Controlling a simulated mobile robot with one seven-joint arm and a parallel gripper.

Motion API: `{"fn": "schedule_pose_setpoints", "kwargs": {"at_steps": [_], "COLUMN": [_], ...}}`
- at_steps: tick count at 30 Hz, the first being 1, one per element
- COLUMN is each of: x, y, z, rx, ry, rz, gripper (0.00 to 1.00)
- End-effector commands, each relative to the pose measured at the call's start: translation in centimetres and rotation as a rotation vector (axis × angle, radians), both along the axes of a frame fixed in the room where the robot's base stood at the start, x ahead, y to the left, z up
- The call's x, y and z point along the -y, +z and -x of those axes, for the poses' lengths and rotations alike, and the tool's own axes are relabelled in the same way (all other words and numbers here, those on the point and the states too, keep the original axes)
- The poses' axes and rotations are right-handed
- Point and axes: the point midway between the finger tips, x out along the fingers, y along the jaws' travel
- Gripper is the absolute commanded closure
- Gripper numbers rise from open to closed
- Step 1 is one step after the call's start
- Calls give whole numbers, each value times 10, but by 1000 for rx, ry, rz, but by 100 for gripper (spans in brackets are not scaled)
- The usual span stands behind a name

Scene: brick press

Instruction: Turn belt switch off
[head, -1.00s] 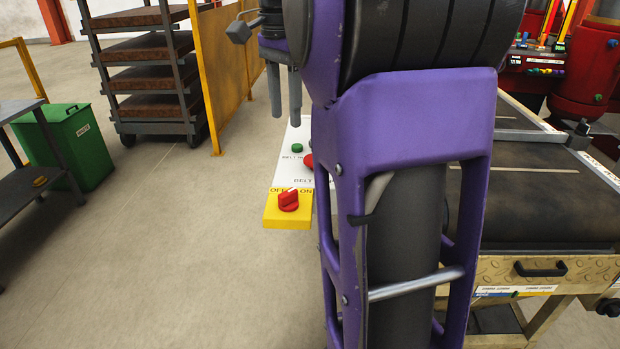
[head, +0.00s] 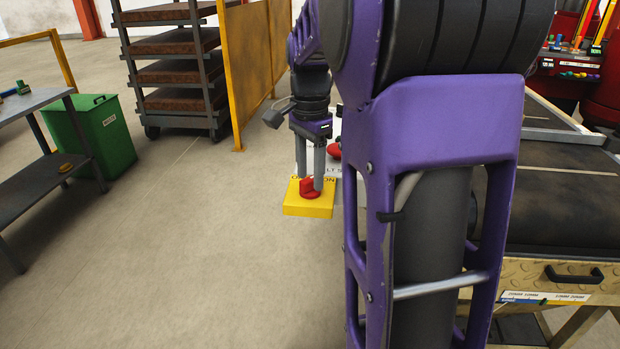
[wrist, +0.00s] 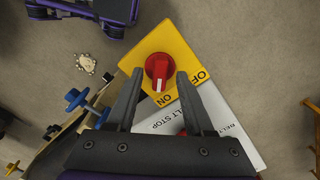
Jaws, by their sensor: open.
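The belt switch is a red rotary knob (head: 310,188) on a yellow plate (head: 308,210) in the head view. In the wrist view the knob (wrist: 159,68) sits on the yellow plate (wrist: 172,38) marked OFF and ON. Its pale pointer line runs toward the ON side. My gripper (head: 310,180) is open, with its fingers pointing down at the knob. In the wrist view my gripper (wrist: 158,82) has one finger on either side of the knob's near part. I cannot tell whether either finger touches it.
A white panel (wrist: 205,125) lettered BELT STOP adjoins the yellow plate, with a red button (head: 334,150) partly hidden by my arm. The belt table (head: 560,195) stands at right. A yellow partition (head: 250,70) stands behind.

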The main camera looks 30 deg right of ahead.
Motion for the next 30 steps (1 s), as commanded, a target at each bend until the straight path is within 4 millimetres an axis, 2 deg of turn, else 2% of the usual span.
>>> {"fn": "schedule_pose_setpoints", "kwargs": {"at_steps": [3,11,12,18,21,30], "x": [0,0,0,0,0,0], "y": [-7,-9,-8,-8,-8,-8], "z": [0,0,0,0,0,0], "rx": [-1,0,0,0,0,0], "ry": [0,0,0,0,0,5], "rz": [-1,0,0,0,0,0], "gripper": [48,48,49,85,100,100]}}
